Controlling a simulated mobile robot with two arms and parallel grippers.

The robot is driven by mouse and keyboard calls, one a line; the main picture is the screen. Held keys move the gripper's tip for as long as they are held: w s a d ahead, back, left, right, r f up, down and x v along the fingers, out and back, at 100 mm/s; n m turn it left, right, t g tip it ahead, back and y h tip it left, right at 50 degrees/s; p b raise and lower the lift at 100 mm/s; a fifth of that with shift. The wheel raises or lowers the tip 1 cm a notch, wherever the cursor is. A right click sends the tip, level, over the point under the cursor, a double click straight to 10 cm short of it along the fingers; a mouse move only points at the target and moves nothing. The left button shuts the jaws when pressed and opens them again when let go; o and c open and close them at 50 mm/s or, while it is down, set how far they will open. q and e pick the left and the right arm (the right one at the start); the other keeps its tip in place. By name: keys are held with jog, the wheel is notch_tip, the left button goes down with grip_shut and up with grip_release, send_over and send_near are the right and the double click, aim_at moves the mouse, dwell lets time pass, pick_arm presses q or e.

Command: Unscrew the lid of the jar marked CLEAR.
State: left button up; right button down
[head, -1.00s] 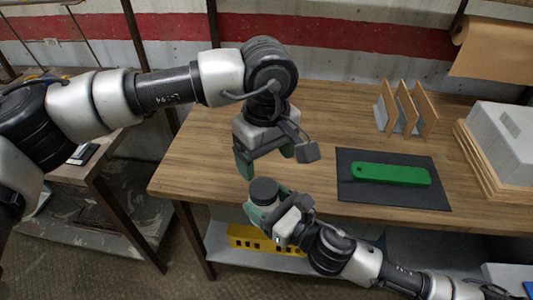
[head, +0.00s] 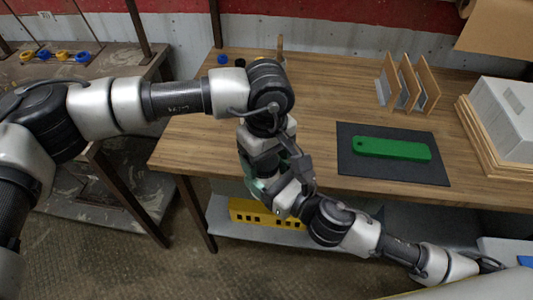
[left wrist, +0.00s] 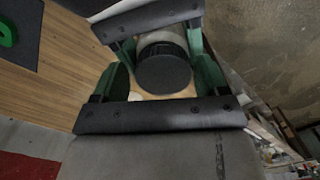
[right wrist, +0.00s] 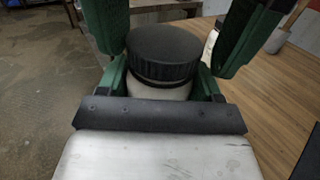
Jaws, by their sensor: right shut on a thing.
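A pale jar (right wrist: 160,90) with a ribbed black lid (right wrist: 163,52) stands upright in my right gripper (right wrist: 162,84), which is shut on its body below the lid. No marking is readable on it. My left gripper (left wrist: 164,72) points down over the jar from above. Its green fingers are open on either side of the lid, with gaps visible in the right wrist view. The lid also shows in the left wrist view (left wrist: 163,70). In the head view both grippers meet in front of the table edge, and the arms hide most of the jar.
The wooden table (head: 320,100) carries a dark mat (head: 345,180) with a green bar (head: 392,148), upright dividers (head: 408,80) and a white box (head: 505,115). Small blue (head: 222,59) and black items stand at its back left. A yellow box (head: 262,212) is on the shelf below.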

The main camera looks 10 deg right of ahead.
pick_arm(q)
jog(key=c, duration=0.8)
jog(key=shift+o, duration=0.2)
jog(key=n, duration=0.5)
jog(key=shift+w+d+r+n, duration=0.1)
jog(key=shift+d+r+n, duration=0.1)
jog(key=shift+n, duration=0.2)
pick_arm(e)
jog(key=shift+s+a, duration=0.1)
jog(key=shift+s, duration=0.05)
pick_arm(q)
jog(key=n, duration=0.4)
jog(key=shift+w, duration=0.1)
pick_arm(e)
jog(key=shift+a, duration=0.1)
pick_arm(q)
jog(key=o, duration=0.7)
jog(key=shift+o, duration=1.6)
jog(key=shift+a+f, duration=0.1)
